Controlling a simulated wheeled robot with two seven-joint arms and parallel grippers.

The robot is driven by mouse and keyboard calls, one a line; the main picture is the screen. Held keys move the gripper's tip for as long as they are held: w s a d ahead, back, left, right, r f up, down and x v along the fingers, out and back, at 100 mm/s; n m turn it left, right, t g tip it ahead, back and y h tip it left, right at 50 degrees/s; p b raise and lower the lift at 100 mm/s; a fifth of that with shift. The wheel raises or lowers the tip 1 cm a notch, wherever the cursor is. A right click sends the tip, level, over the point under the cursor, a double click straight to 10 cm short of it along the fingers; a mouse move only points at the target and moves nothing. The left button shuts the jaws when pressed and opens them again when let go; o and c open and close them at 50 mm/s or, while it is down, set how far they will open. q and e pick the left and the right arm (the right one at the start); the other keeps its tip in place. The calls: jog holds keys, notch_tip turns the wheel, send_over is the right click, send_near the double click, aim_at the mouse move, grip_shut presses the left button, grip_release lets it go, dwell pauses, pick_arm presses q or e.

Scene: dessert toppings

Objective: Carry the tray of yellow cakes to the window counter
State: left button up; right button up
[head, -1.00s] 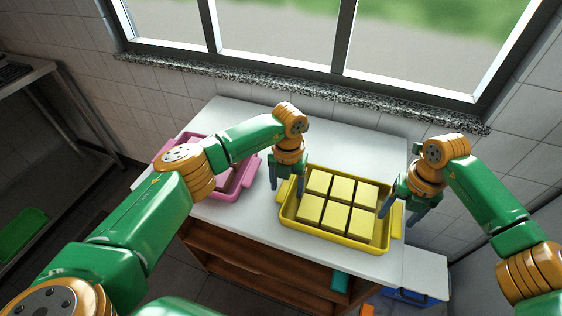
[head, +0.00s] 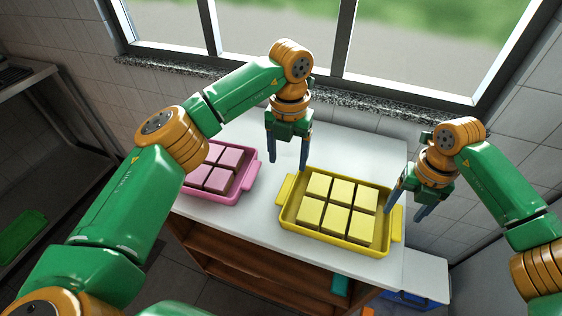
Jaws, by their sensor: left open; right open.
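The yellow tray (head: 336,241) sits on the white counter (head: 240,222) below the window and holds several yellow square cakes (head: 338,205) in two rows. It has a handle at each short end. My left gripper (head: 289,166) is open and empty, raised above the counter behind the tray's left handle (head: 286,187). My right gripper (head: 403,206) is open and empty, beside and above the tray's right handle (head: 396,224). Neither gripper visibly holds the tray.
A pink tray (head: 224,198) with pink cakes (head: 220,168) stands left of the yellow one, partly hidden by my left arm. A speckled stone sill (head: 230,81) runs under the window. Free counter lies behind the yellow tray. A blue box (head: 405,298) is low at right.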

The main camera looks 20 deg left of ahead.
notch_tip(320, 180, up, 8)
jog(key=shift+s, duration=0.15)
dwell(0.4)
